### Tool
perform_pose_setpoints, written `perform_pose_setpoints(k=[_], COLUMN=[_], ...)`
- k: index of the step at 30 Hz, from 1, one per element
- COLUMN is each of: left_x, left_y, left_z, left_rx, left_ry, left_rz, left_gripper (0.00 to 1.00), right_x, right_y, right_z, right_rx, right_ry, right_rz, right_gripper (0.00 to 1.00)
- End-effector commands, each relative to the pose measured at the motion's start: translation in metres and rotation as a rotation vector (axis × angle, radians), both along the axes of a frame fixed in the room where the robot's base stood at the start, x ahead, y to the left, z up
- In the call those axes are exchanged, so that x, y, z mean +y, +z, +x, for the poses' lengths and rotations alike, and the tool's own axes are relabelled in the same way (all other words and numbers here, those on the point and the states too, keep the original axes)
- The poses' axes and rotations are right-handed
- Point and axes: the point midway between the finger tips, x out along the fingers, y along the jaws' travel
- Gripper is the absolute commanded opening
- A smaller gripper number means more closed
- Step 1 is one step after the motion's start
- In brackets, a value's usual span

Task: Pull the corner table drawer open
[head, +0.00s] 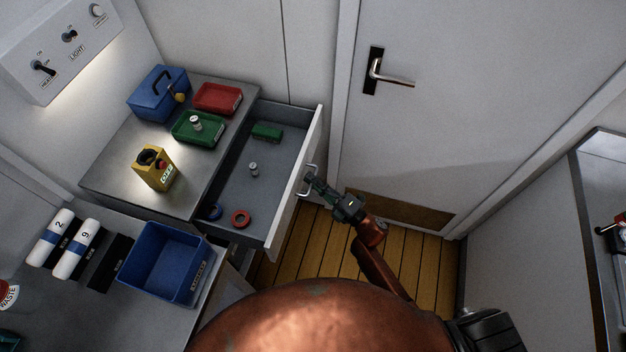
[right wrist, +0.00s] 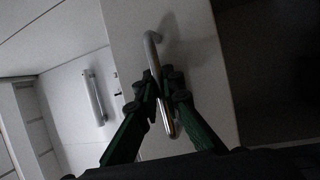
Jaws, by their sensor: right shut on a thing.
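The corner table drawer (head: 228,190) stands pulled well out of the corner table (head: 110,180), with its inside in view. Its white front (head: 292,205) carries a metal bar handle (head: 309,170). My right gripper (head: 316,184) is shut on that handle. In the right wrist view, the fingers (right wrist: 160,90) close around the lower part of the handle (right wrist: 152,50). Inside the drawer lie a green block (head: 267,131), a small metal piece (head: 254,169), a red ring (head: 241,218) and a blue ring (head: 212,211). My left gripper is not in view.
On the tabletop are a blue box (head: 158,92), a red tray (head: 218,98), a green tray (head: 192,133) and a yellow device (head: 154,168). A blue bin (head: 166,262) sits on the nearer counter. A closed door (head: 450,100) stands right of the drawer, with wooden floor (head: 350,250) below.

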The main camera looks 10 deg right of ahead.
Motion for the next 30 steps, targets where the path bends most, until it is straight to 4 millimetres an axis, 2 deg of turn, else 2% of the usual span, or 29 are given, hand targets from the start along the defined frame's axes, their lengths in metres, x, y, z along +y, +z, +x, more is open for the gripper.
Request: perform_pose_setpoints(k=[1,2,9,20,23,30], left_x=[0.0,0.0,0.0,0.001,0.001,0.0], left_y=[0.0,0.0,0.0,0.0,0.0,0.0], left_z=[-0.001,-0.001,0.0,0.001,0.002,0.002], left_rx=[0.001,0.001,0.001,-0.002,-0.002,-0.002], left_ry=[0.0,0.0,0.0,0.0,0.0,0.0], left_rz=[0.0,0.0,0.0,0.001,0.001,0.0], left_gripper=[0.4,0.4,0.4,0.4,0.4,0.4], right_x=[-0.001,-0.001,-0.001,-0.005,-0.013,-0.043], right_y=[-0.001,-0.001,-0.001,-0.002,-0.005,-0.014], right_z=[-0.001,-0.001,0.0,-0.005,-0.015,-0.054], right_rx=[0.002,0.002,0.001,0.001,0.003,0.004], right_ry=[-0.001,-0.001,-0.001,-0.002,-0.003,-0.003], right_rz=[-0.001,-0.001,-0.001,0.0,-0.001,-0.002], right_gripper=[0.0,0.09,0.26,0.26,0.26,0.26])
